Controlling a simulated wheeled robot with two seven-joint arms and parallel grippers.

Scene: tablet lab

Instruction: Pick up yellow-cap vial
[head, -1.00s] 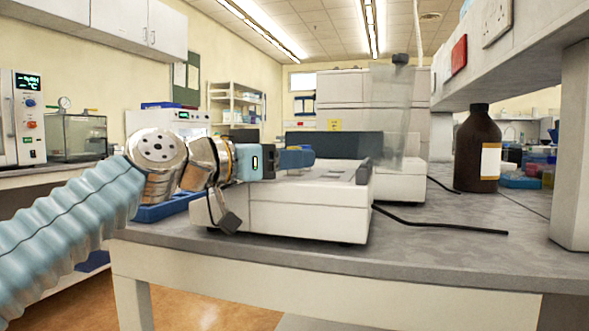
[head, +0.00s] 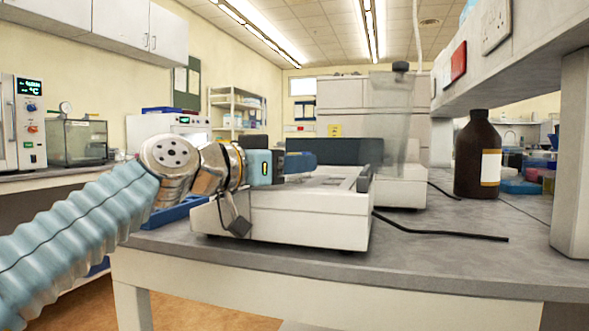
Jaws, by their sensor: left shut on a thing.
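My left gripper (head: 302,161) comes in from the left on a pale blue ribbed arm and points right. It is over the left part of the low white bench device, seen almost side-on. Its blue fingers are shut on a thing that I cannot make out. No yellow cap and no vial show anywhere in the head view. My right gripper is not in view.
The white device (head: 290,218) stands near the bench's front edge, with a blue tray (head: 180,211) at its left. A black cable (head: 440,234) runs right across the grey bench (head: 430,262). A brown bottle (head: 478,140) stands beneath the overhead shelf. Bench front right is mostly clear.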

